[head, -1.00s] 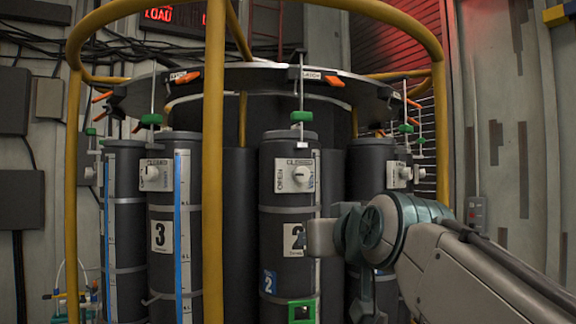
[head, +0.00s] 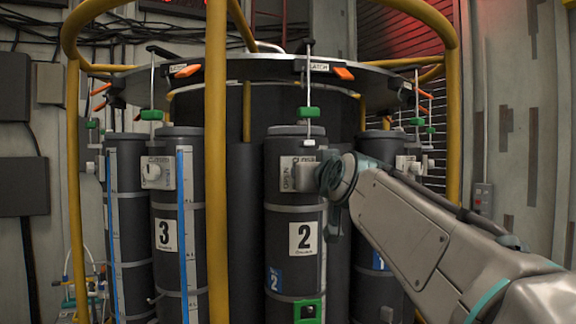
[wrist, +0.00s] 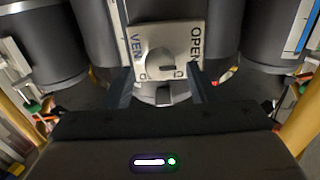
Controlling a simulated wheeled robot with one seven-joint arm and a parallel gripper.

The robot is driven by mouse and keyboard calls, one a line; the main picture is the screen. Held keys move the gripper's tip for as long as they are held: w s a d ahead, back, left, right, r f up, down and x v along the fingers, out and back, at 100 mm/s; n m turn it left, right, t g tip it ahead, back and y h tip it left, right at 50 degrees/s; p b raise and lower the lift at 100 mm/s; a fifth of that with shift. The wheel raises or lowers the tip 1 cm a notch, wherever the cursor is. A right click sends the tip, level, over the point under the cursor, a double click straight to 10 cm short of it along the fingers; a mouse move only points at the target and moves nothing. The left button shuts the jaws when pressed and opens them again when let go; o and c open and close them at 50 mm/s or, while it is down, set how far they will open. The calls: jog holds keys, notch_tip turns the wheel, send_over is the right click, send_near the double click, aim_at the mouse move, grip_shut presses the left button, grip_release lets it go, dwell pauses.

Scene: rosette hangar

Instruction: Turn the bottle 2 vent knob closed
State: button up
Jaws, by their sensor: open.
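Bottle 2 (head: 281,226) is a dark grey cylinder with a white label marked 2, standing in the middle of the head view. Its vent knob (wrist: 162,63) is a round light dial on a pale plate (wrist: 184,40) lettered OPEN and VENT, partly hidden behind my gripper in the head view. My gripper (wrist: 161,88) is open, its two dark fingers pointing at the knob's plate, one on each side. In the head view my gripper (head: 312,177) is right in front of the plate. Whether the fingers touch the knob I cannot tell.
Bottle 3 (head: 180,270) stands to the left with its own white knob (head: 157,173). A yellow upright rail (head: 216,225) stands between the two bottles in the picture. Green clamps (head: 308,112) and orange-handled latches hang from the round rim above.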

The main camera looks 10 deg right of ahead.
jog(key=shift+w, duration=0.8)
jog(key=shift+c, duration=0.3)
jog(key=c, duration=0.9)
jog(key=shift+m, duration=0.4)
jog(key=m+p, duration=0.1)
jog(key=m, duration=1.6)
jog(key=shift+d+f+p, duration=0.15)
jog(key=shift+f+p, duration=0.05)
jog(key=shift+p, duration=0.2)
